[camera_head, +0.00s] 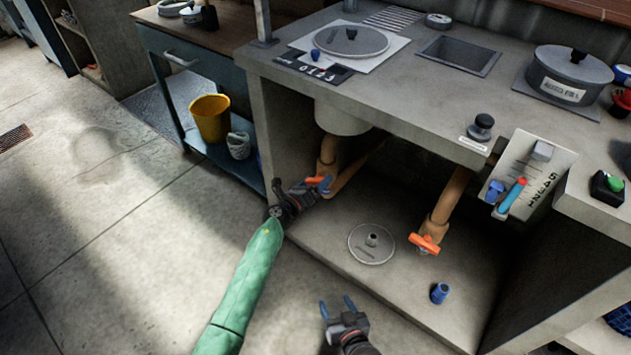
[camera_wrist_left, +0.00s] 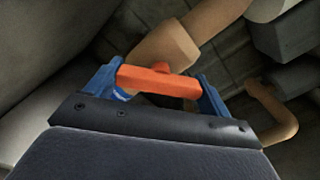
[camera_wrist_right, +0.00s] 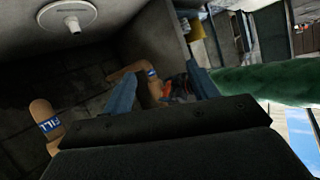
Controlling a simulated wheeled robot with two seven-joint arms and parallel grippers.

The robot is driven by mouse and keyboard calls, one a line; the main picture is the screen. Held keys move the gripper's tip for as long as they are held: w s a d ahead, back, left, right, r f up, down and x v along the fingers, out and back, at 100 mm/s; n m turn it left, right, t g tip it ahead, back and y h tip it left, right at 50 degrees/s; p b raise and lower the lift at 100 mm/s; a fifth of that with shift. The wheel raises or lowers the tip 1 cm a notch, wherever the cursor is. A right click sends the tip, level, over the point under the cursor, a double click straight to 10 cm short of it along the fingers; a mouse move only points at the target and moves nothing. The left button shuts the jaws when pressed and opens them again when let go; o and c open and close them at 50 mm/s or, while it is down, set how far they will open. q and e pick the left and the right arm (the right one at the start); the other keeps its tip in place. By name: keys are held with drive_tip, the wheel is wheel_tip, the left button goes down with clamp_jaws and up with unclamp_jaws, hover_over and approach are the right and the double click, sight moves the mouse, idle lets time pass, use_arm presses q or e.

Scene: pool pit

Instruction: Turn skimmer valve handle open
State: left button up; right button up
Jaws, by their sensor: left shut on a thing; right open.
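Two tan pipes with orange valve handles stand in the open bay under the counter. My left gripper (camera_head: 318,187) is shut on the orange handle (camera_wrist_left: 158,80) of the left pipe (camera_head: 328,155). In the left wrist view the handle spans between the two blue fingers. A blue label shows beside it, but I cannot read it. The other orange handle (camera_head: 424,243), on the right pipe (camera_head: 446,203), is free. A pipe in the right wrist view carries a blue label reading FILL (camera_wrist_right: 50,123). My right gripper (camera_head: 338,308) is open and empty, low in front of the bay.
A round grey lid (camera_head: 372,243) and a small blue fitting (camera_head: 439,293) lie on the bay floor (camera_head: 330,225). The counter (camera_head: 400,85) above carries a pot (camera_head: 569,75) and a recessed basin. A yellow bucket (camera_head: 210,118) stands on a side shelf. The floor at left is clear.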

use_arm(q)
drive_tip(key=shift+a, duration=0.1)
drive_tip(key=o, duration=0.9)
